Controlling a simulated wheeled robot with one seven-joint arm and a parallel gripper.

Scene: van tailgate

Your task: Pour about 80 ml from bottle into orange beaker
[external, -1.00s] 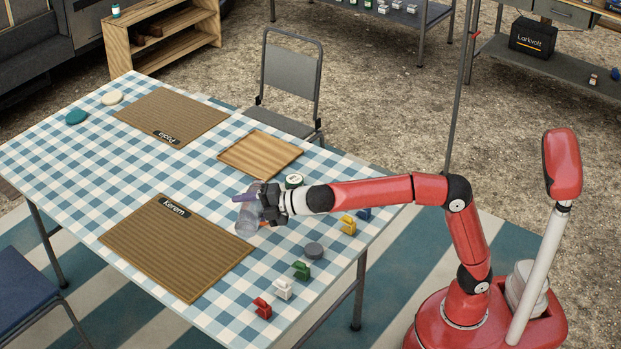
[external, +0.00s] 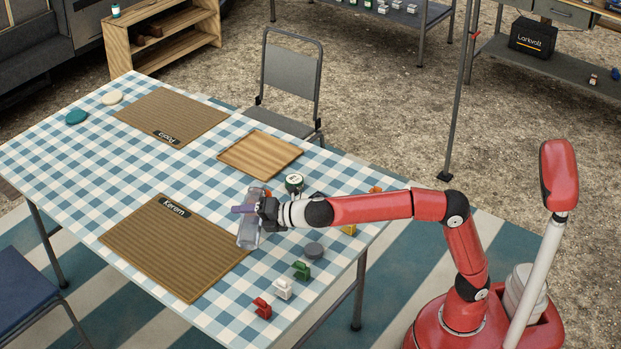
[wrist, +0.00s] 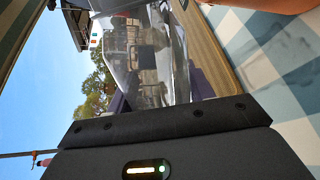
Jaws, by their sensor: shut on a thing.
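My gripper (external: 256,210) is over the table's near right part, beside the Kerem mat. Its purple fingers are shut on a clear, see-through vessel (external: 248,234), which I take to be the bottle. The vessel is roughly upright with a slight lean, and its middle is partly hidden by the gripper. In the wrist view the clear bottle (wrist: 150,50) fills the space between the fingers; its liquid level is hard to read. A small orange patch (external: 267,191) shows just above the gripper. I cannot tell whether it belongs to the beaker; no separate orange beaker is clearly visible.
A dark-green jar with a white lid (external: 294,183) stands close behind the gripper. A wooden tray (external: 260,154) and the Kerem mat (external: 170,250) lie nearby.

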